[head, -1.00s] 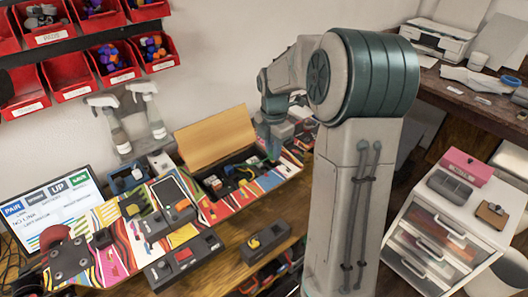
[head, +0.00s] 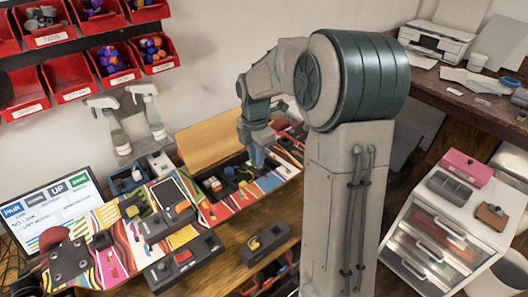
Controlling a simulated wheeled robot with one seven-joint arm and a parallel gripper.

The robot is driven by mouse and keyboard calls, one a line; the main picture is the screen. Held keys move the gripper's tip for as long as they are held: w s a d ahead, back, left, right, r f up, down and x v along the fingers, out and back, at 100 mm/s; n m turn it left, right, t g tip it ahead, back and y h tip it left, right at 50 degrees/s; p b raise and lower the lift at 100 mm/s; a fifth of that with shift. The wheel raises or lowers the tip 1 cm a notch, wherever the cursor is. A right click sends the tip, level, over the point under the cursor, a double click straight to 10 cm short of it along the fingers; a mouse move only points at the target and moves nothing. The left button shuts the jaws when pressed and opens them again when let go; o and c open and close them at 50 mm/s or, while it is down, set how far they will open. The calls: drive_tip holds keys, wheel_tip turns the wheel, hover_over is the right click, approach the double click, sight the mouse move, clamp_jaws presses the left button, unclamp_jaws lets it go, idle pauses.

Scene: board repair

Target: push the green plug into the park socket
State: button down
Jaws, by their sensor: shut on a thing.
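My gripper (head: 256,160) points down at the right part of the open compartment in the striped board. It is shut on a small green thing, apparently the green plug (head: 253,157), which is mostly hidden by the fingers. I cannot tell which socket is the park socket. A dark socket box (head: 265,243) stands on the wooden bench in front of the board. Whether the plug touches a socket is too small to tell.
The compartment's tan lid (head: 207,142) stands open behind. A dark box with a red button (head: 183,257) sits at the front left, and a screen (head: 48,213) at the far left. Spray bottles (head: 150,115) stand behind. A white drawer unit (head: 440,225) is at the right.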

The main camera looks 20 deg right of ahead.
drive_tip(key=a, duration=1)
drive_tip(key=shift+a, duration=0.2)
idle(0.3)
drive_tip(key=shift+s+f, duration=0.1)
drive_tip(key=shift+f, duration=0.05)
drive_tip(key=shift+f+b, duration=2.15)
drive_tip(key=shift+f, duration=1.5)
drive_tip(key=shift+f+b, duration=0.4)
drive_tip(key=shift+f, duration=1.35)
idle(0.9)
